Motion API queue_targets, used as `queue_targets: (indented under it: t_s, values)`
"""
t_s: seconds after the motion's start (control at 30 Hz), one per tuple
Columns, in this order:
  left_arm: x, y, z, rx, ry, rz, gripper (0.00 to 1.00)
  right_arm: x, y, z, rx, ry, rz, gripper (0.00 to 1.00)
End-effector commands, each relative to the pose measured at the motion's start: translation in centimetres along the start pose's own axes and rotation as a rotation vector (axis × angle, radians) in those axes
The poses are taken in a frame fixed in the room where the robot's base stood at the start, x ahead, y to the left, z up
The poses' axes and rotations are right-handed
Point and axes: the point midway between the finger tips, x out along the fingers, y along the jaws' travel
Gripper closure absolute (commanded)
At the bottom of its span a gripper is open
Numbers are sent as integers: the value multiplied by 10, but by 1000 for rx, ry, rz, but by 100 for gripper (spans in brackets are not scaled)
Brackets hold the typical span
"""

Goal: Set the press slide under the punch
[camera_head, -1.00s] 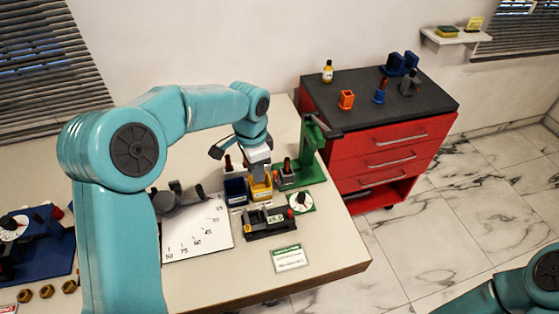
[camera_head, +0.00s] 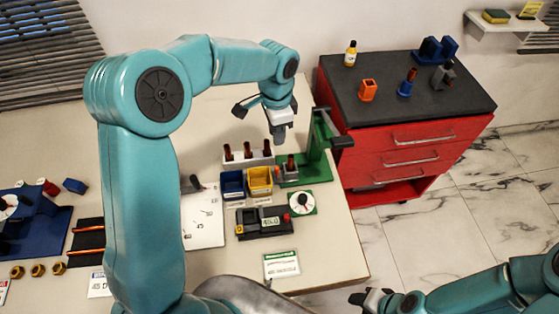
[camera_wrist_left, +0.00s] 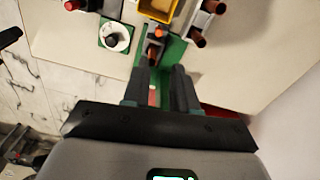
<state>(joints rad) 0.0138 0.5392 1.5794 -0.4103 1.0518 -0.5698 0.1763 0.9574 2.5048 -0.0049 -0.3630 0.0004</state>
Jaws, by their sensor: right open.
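The green press (camera_head: 318,150) stands near the table's right edge, with an upright column and a dark head on top. A small slide with a brown-topped peg (camera_head: 291,164) sits on its green base; the peg also shows in the left wrist view (camera_wrist_left: 155,48). My left gripper (camera_head: 279,138) hangs above and slightly left of the slide, pointing down. In the left wrist view its fingers (camera_wrist_left: 160,85) are apart with green base visible between them, holding nothing. My right gripper (camera_head: 372,298) is open at the bottom edge, away from the press. The punch tip cannot be made out.
Left of the press are a rack of brown pegs (camera_head: 247,153), a blue bin (camera_head: 232,184) and a yellow bin (camera_head: 260,181). A dial (camera_head: 302,202) and a black gauge block (camera_head: 264,222) lie in front. A red cabinet (camera_head: 420,150) stands beyond the table.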

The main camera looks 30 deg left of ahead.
Motion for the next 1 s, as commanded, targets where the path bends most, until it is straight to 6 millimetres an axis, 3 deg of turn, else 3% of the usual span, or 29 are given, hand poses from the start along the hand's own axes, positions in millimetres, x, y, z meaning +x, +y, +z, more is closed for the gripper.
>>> queue_targets:
  t_s: [0.6,0.8,1.0]
  values:
    - [132,4,2,0,-3,5,73,-16,-6,0,-1,0,0,57]
    - [151,2,0,-2,-1,2,73,-18,-6,0,0,0,0,57]
    - [154,1,-1,-1,0,1,73,-18,-6,0,0,0,0,57]
